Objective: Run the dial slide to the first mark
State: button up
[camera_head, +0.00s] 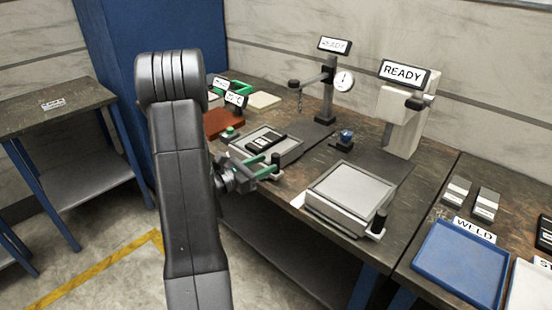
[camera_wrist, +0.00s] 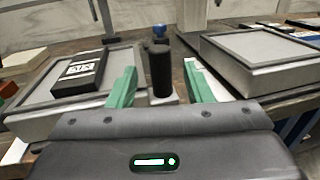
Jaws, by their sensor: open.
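The dial slide (camera_head: 288,152) is a grey plate under the dial gauge (camera_head: 344,79), with a black labelled block (camera_head: 266,140) on top. In the wrist view, the slide (camera_wrist: 30,122) and block (camera_wrist: 82,72) are at the left. Its upright black handle (camera_head: 275,159) stands at the front right corner. In the wrist view, the handle (camera_wrist: 159,72) stands between the two green fingers of my gripper (camera_wrist: 160,85), with gaps on both sides. My gripper (camera_head: 264,167) is open at the slide's front edge. I cannot make out the marks along the slide.
A second slide (camera_head: 350,188) with its own black handle (camera_head: 379,220) sits to the right, under a stand with a READY sign (camera_head: 403,74). A blue knob (camera_head: 346,136) stands between the slides. A blue tray (camera_head: 455,265) is at far right.

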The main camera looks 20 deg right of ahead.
aim_at(272, 161)
jog(key=shift+w+d, duration=0.25)
jog(key=shift+d, duration=1)
jog(key=shift+w+d, duration=0.25)
jog(key=shift+d, duration=0.95)
jog(key=shift+c, duration=0.5)
